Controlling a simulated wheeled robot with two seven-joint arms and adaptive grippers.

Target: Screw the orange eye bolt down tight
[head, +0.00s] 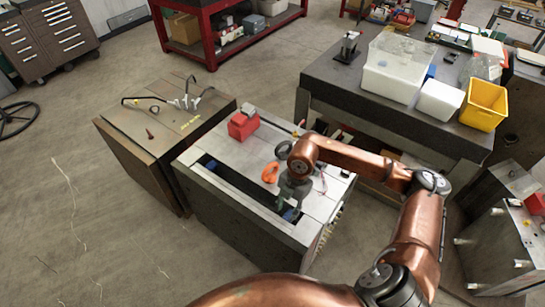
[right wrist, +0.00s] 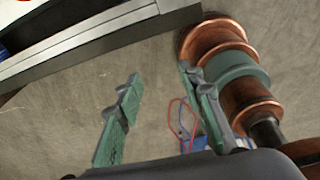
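The orange eye bolt (head: 270,173) is on the top of the grey mould base (head: 205,162) in the head view, just left of my right wrist. How far it is screwed in cannot be told at this size. My right gripper (head: 287,208) points down near the front edge of the mould base, apart from the eye bolt. In the right wrist view the two green-padded fingers of the right gripper (right wrist: 160,90) are spread wide with nothing between them. The eye bolt is not seen in that view. My left gripper is not in view.
A dark ring (head: 283,150) lies close behind the eye bolt. A red block (head: 242,125) sits at the back of the mould base. A second block (head: 165,115) with tools stands left. A bench (head: 335,75) with white bins and a yellow bin (head: 484,105) stands right.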

